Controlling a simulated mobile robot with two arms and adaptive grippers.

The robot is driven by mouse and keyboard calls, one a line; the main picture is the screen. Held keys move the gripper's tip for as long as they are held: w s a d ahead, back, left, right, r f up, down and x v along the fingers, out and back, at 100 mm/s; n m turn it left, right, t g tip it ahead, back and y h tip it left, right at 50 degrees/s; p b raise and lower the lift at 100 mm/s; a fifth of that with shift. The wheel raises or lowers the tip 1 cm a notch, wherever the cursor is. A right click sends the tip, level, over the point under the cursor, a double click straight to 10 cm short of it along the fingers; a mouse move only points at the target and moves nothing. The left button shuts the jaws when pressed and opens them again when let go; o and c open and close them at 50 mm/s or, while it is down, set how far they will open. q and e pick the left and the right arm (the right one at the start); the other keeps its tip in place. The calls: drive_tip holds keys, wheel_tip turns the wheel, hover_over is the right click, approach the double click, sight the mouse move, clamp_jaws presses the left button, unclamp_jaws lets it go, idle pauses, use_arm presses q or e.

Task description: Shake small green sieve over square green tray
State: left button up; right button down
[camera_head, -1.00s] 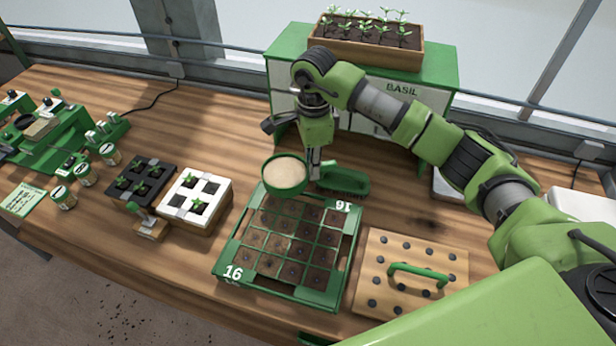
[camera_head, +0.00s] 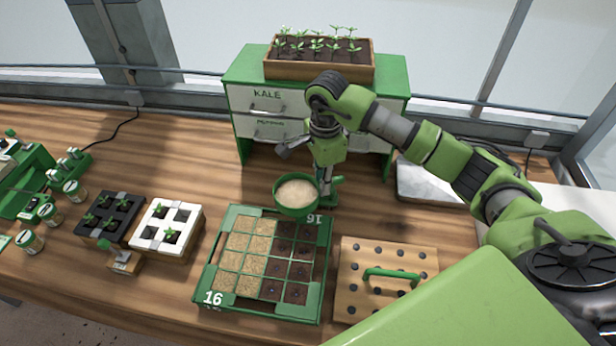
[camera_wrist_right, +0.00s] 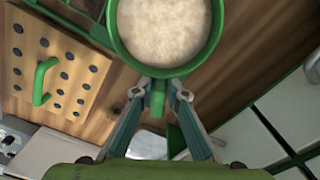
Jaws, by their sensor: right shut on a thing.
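The small round green sieve (camera_head: 297,197) holds pale grainy material and is upright just over the back right edge of the square green tray (camera_head: 311,295). The tray is marked 16. Its left cells are covered with pale grains, and its right cells show dark soil. My right gripper (camera_head: 322,182) is shut on the sieve's handle; in the right wrist view the fingers (camera_wrist_right: 160,92) pinch the green handle, and the sieve bowl (camera_wrist_right: 210,50) shows beyond them. My left gripper is not in view.
A wooden board with pegs and a green handle (camera_head: 347,290) lies right of the tray. A white seedling block (camera_head: 190,237) and a black one (camera_head: 95,235) stand to the left. A green cabinet (camera_head: 245,70) stands behind. Clear wood lies left of the cabinet.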

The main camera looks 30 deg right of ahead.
drive_tip(key=s+a, duration=0.1)
drive_tip(key=s, duration=0.1)
drive_tip(key=s+a, duration=0.2)
drive_tip(key=s, duration=0.1)
drive_tip(key=s+a+p, duration=0.1)
drive_tip(key=s+a, duration=0.1)
drive_tip(key=s, duration=0.1)
drive_tip(key=s+a, duration=0.3)
drive_tip(key=s, duration=0.1)
drive_tip(key=s+a, duration=0.4)
drive_tip(key=s, duration=0.1)
drive_tip(key=s+a, duration=0.3)
drive_tip(key=s, duration=0.1)
drive_tip(key=shift+s+a+b, duration=0.2)
drive_tip(key=shift+s+b, duration=0.15)
drive_tip(key=shift+b, duration=0.05)
drive_tip(key=shift+s+a+r, duration=0.2)
drive_tip(key=shift+s, duration=0.05)
drive_tip(key=shift+r+p, duration=1.05)
drive_tip(key=shift+r, duration=0.8)
